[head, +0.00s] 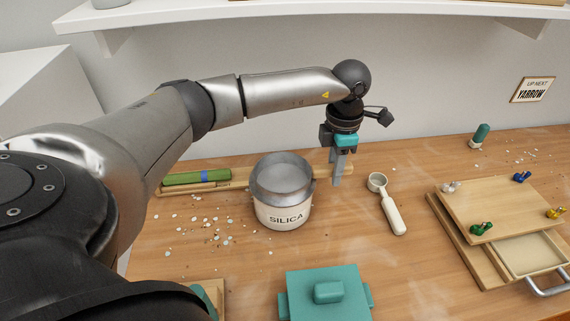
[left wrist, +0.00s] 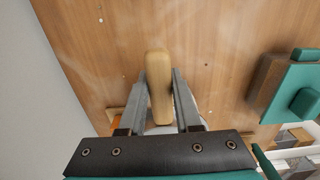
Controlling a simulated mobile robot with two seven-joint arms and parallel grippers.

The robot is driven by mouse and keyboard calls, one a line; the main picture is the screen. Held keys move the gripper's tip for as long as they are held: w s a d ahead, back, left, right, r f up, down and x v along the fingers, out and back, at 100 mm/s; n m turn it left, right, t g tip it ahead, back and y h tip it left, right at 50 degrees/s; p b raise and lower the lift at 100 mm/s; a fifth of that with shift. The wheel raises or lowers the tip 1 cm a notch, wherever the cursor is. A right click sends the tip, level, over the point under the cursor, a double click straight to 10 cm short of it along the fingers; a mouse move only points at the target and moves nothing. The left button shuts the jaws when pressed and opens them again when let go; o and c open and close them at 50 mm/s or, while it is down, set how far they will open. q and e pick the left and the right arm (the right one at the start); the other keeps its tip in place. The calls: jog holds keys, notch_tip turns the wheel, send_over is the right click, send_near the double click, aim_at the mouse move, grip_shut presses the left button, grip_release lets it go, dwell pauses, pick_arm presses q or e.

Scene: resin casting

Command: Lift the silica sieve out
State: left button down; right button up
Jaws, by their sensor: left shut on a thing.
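The cream jar labelled SILICA (head: 282,214) stands upright on the wooden table. The grey round silica sieve (head: 283,178) shows at its mouth; I cannot tell how deep it sits or whether it touches the rim. A light wooden handle (head: 322,170) reaches right from it to my left gripper (head: 338,180). In the left wrist view the fingers (left wrist: 161,85) are shut on this wooden handle (left wrist: 157,62), one on each side. The gripper points down, just right of the jar. My right gripper is not in view.
A cream scoop (head: 392,212) lies right of the gripper. A teal lidded box (head: 345,297) is in front. A wooden board with clamps (head: 500,205) is at right, a green roll (head: 197,178) behind left. White beads are scattered left of the jar. A shelf (head: 300,14) hangs above.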

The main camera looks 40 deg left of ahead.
pick_arm(q)
jog(key=shift+r, duration=0.2)
jog(key=shift+r+p, duration=1.55)
jog(key=shift+r, duration=0.35)
